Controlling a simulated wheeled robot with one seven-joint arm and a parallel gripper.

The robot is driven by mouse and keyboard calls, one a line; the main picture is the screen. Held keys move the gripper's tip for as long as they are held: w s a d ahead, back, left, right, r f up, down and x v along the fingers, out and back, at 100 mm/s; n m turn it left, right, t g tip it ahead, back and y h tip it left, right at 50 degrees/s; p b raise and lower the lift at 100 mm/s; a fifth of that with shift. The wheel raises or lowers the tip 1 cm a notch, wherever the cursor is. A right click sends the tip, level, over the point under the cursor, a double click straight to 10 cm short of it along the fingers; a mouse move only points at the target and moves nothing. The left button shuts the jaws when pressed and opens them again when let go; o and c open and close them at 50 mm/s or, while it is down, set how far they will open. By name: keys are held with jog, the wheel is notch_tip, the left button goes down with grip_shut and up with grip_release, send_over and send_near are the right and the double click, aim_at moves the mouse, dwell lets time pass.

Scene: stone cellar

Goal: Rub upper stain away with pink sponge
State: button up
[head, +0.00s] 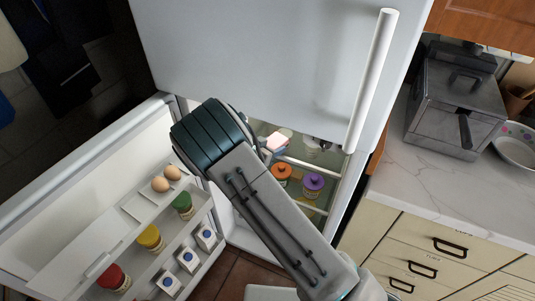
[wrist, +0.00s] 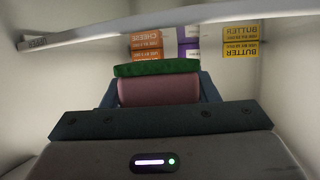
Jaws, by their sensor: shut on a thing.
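The pink sponge (wrist: 157,92) has a green scrubbing side (wrist: 157,68) and is held between the blue-grey fingers of my gripper (wrist: 158,84) in the wrist view. My gripper is shut on it, inside the fridge. My arm hides much of that compartment. I cannot make out the upper stain in either view, nor tell whether the sponge touches a surface.
A shelf edge (wrist: 150,30) crosses the wrist view, near cheese (wrist: 147,47) and butter (wrist: 241,42) boxes. Orange-lidded (head: 281,172) and purple-lidded (head: 313,184) jars stand inside the fridge. The open door (head: 75,190) at left holds eggs, jars and cartons. A counter (head: 440,190) is at right.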

jog(key=shift+w+d+f+b, duration=0.2)
jog(key=shift+w+d+f, duration=0.15)
jog(key=shift+w, duration=0.7)
jog(key=shift+w+d+f+b, duration=0.25)
jog(key=shift+w+d, duration=0.15)
jog(key=shift+w, duration=0.65)
jog(key=shift+w+d+f+b, duration=0.15)
jog(key=shift+w+d+f, duration=0.2)
jog(key=shift+w, duration=0.7)
jog(key=shift+r, duration=0.1)
jog(key=shift+f+b, duration=0.45)
jog(key=shift+f, duration=0.35)
